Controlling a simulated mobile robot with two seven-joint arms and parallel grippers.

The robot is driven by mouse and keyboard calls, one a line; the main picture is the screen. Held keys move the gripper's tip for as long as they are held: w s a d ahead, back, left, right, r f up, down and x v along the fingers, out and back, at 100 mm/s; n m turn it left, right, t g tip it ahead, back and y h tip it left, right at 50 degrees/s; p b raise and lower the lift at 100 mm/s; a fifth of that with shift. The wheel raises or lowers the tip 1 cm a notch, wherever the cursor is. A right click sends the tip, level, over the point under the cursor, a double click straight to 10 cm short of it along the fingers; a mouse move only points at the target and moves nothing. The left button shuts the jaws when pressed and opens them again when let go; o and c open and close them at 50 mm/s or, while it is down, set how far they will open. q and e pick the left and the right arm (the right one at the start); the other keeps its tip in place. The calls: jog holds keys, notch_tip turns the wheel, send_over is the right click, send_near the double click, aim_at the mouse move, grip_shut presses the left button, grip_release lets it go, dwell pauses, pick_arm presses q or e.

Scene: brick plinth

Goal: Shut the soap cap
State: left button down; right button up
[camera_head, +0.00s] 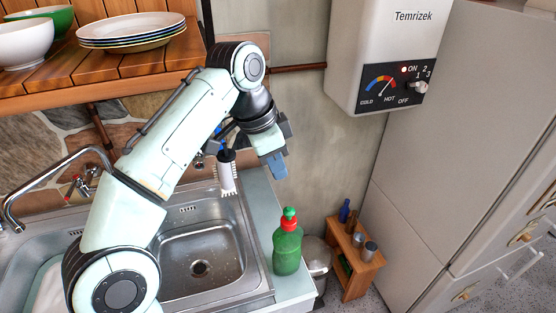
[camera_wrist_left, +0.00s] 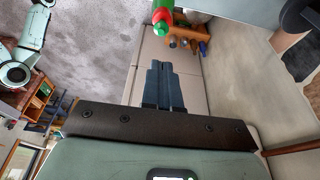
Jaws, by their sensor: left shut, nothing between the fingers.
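The green soap bottle (camera_head: 287,252) stands upright on the right end of the sink counter. Its red cap (camera_head: 289,222) with a green tip (camera_head: 289,211) points up; I cannot tell whether the cap is open. My left gripper (camera_head: 277,168) is shut and empty, pointing down above and behind the bottle, apart from it. My right gripper is not in view.
The steel sink (camera_head: 200,262) lies left of the bottle, with a faucet (camera_head: 50,180) at far left. A white brush (camera_head: 227,178) hangs behind it. A small wooden shelf (camera_head: 352,262) stands on the floor to the right. The water heater (camera_head: 385,50) hangs above right.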

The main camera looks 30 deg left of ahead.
pick_arm(q)
jog(key=b, duration=0.3)
send_over(286, 209)
jog(key=f, duration=0.6)
jog(key=s+f, duration=0.1)
jog(key=f, duration=0.1)
jog(key=shift+f, duration=0.4)
jog(key=shift+w+f, duration=0.15)
jog(key=shift+f, duration=0.5)
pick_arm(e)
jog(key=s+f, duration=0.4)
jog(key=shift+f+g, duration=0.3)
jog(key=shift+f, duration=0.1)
pick_arm(q)
notch_tip(286, 209, down, 2)
jog(key=shift+f+b, duration=0.1)
jog(key=shift+b, duration=0.25)
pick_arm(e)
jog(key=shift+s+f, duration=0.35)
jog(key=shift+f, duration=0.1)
